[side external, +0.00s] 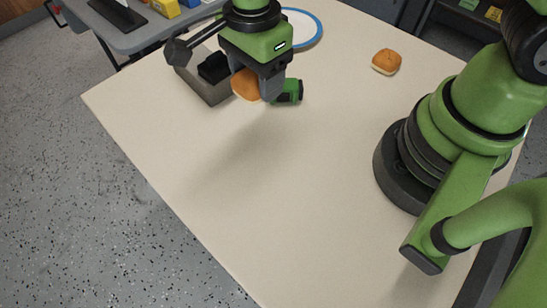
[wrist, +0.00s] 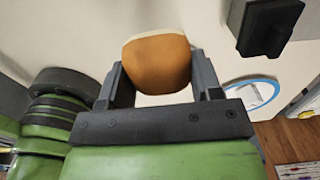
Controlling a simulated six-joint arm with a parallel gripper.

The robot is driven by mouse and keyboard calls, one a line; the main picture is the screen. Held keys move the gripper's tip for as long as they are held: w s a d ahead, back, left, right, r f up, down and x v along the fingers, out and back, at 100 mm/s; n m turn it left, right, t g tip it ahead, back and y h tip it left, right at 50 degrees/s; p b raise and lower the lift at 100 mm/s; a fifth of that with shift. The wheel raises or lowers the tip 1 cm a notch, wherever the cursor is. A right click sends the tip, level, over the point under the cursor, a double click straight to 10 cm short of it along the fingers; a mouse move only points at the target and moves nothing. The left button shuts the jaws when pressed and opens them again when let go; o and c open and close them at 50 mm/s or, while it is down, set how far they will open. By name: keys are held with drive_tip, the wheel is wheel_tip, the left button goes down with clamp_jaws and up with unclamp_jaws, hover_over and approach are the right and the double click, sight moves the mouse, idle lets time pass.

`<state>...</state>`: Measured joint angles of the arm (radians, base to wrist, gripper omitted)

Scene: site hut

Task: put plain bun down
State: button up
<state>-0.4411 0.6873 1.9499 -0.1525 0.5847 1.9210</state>
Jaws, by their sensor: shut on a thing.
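The plain bun (side external: 246,85), smooth and orange-brown, is held in my gripper (side external: 268,85), above the pale table. In the wrist view the bun (wrist: 157,64) sits between the two dark fingers, which press on its sides; its smooth brown face shows, with a paler edge at the top. My gripper (wrist: 156,84) is shut on it. In the side view, part of the bun is hidden behind the gripper. The exact height of the bun over the table is hard to tell.
A blue-rimmed white plate (side external: 307,27) lies behind my gripper. Another bun (side external: 386,62) rests at the right. The table (side external: 250,190) is clear in front.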

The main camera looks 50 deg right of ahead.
drive_tip(key=s+a+n, duration=0.5)
drive_tip(key=s+a, duration=0.2)
drive_tip(key=s, duration=0.3)
hover_over(274, 185)
wheel_tip(274, 185, down, 5)
drive_tip(key=shift+f, duration=2.4)
drive_tip(key=o, duration=1)
drive_tip(key=shift+f, duration=0.1)
wheel_tip(274, 185, up, 12)
drive_tip(key=shift+d+r, duration=0.1)
drive_tip(key=shift+r, duration=0.15)
